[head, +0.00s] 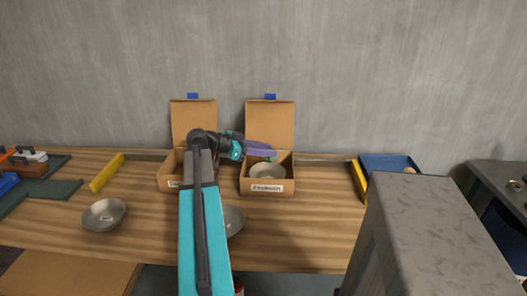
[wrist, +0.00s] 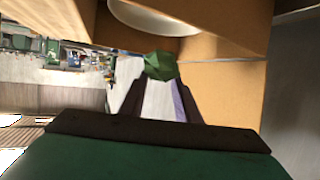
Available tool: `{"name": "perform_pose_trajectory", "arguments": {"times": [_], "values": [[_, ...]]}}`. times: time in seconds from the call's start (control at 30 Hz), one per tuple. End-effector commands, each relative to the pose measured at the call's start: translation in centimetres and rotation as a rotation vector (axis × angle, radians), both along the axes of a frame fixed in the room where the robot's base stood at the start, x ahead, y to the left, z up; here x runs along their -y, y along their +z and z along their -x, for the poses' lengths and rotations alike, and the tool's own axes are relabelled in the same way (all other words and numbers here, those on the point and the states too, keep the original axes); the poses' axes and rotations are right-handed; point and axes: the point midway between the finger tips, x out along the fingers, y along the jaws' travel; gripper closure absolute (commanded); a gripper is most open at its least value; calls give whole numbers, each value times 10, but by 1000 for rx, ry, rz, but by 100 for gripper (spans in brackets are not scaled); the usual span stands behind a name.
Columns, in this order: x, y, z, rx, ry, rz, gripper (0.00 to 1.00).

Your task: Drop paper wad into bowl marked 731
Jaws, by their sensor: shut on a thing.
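My gripper (head: 262,151) is above the right open cardboard box in the head view. In the wrist view its fingers (wrist: 160,82) are shut on a crumpled green paper wad (wrist: 161,66). The wad also shows as a small green patch in the head view (head: 271,159). A metal bowl (head: 267,172) sits inside that box, below the wad; part of a pale bowl shows at the top of the wrist view (wrist: 150,20). A second bowl (head: 104,215) stands on the table at left, with a small white label. A third bowl (head: 234,221) is partly hidden by my arm. I cannot read any bowl's number.
The right box (head: 267,188) has a printed label, a raised flap and a blue tab. A left box (head: 168,173) stands beside it, partly behind my arm. A yellow bar (head: 107,172) and a blue tray (head: 388,162) lie farther out. The table between right box and tray is clear.

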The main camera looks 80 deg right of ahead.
Motion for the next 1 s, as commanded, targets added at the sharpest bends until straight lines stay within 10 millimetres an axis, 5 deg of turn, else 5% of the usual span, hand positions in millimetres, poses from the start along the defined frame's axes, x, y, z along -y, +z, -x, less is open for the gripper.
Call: {"name": "perform_pose_trajectory", "arguments": {"times": [1.0], "values": [[-1,-59,-3,0,4,0,91]]}}
